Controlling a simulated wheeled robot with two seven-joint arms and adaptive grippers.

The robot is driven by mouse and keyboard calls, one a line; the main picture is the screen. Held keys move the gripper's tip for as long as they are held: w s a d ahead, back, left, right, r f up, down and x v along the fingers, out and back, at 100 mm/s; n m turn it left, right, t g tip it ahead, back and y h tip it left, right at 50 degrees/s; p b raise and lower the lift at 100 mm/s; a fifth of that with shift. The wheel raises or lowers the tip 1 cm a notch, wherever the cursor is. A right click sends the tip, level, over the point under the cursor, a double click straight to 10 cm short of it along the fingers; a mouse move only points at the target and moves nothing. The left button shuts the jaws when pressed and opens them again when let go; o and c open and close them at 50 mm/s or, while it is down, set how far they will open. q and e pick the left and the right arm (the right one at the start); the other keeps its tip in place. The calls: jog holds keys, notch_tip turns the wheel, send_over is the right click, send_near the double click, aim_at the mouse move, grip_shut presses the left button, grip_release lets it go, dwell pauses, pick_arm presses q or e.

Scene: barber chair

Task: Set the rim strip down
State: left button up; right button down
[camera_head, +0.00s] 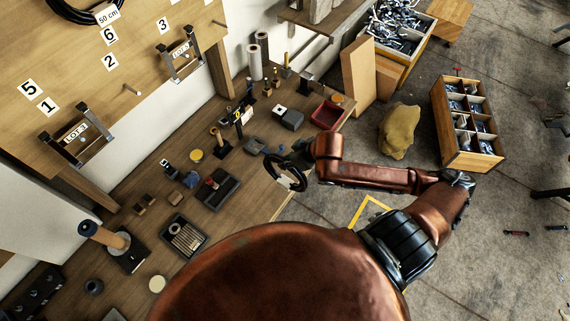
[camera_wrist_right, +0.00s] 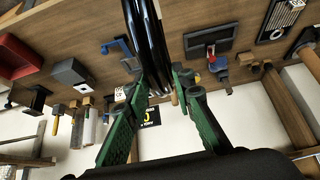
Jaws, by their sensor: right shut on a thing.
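The rim strip is a dark, curved black band. In the right wrist view the black strip (camera_wrist_right: 147,45) runs in several parallel strands up between the green-padded fingers of my right gripper (camera_wrist_right: 165,82), which is shut on it. In the head view my right gripper (camera_head: 284,166) is over the right edge of the wooden workbench (camera_head: 262,205), with a dark loop at its tip. Gripper and strip are hard to tell apart there. Whether the strip touches the bench cannot be told. My left gripper is not in view.
Near the gripper on the bench are a dark tray (camera_head: 217,190), a red bin (camera_head: 326,115) and a grey block (camera_head: 287,117). A slotted tray (camera_head: 184,238) stands lower left. Bare wood shows by the front edge. A numbered board (camera_head: 130,60) rises at the back.

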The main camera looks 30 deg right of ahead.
jog(key=w+d+f+p, duration=0.1)
jog(key=w+d+f, duration=0.1)
jog(key=w+f, duration=0.3)
jog(key=shift+f, duration=1.85)
jog(key=shift+d, duration=0.1)
jog(key=c, duration=1.7)
grip_release()
jog(key=shift+f, duration=0.1)
jog(key=shift+o, duration=0.2)
